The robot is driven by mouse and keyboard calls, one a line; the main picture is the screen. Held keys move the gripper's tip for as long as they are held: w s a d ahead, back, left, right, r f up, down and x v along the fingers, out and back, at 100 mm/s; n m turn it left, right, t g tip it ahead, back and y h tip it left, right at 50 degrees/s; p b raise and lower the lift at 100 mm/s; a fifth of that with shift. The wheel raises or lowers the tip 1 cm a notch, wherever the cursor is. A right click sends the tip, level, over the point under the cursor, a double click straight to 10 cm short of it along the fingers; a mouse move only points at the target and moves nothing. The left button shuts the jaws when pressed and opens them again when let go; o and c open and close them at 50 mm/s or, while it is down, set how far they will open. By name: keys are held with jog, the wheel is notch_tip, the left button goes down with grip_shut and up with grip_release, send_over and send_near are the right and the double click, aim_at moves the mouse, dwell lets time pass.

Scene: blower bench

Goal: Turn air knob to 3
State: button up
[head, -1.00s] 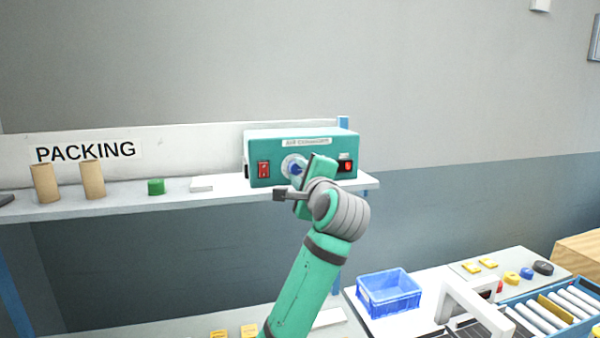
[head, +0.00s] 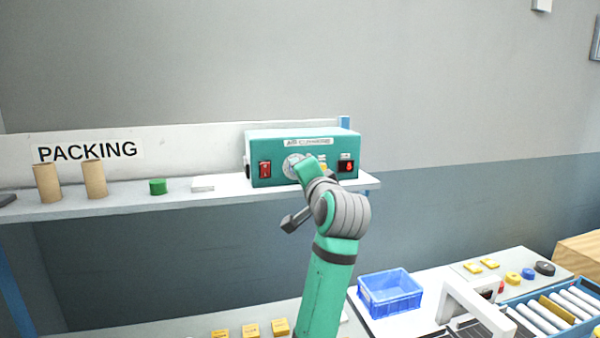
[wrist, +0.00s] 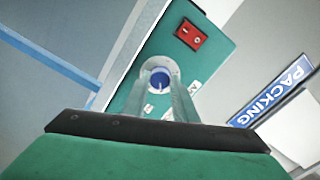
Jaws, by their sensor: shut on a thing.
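The teal air unit (head: 300,150) stands on the shelf, with a white label along its top front. Its blue air knob (wrist: 160,76) sits on a round white dial (head: 292,165). In the wrist view the knob lies between the two fingers of my gripper (wrist: 161,82), which is shut on it. A pale pointer line shows on the knob, but the dial numbers are too small to read. In the head view my gripper (head: 306,170) reaches the front of the unit and hides the knob.
A red switch (head: 265,169) is left of the dial and another red control (head: 347,167) is right of it. Cardboard tubes (head: 94,178), a green cylinder (head: 158,186) and a white block (head: 203,184) stand on the shelf (head: 120,202). A blue crate (head: 390,300) sits below right.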

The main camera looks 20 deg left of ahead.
jog(key=n, duration=1)
jog(key=shift+w+n, duration=0.1)
jog(key=shift+n, duration=0.3)
dwell(0.3)
jog(key=o, duration=1)
jog(key=shift+o, duration=0.2)
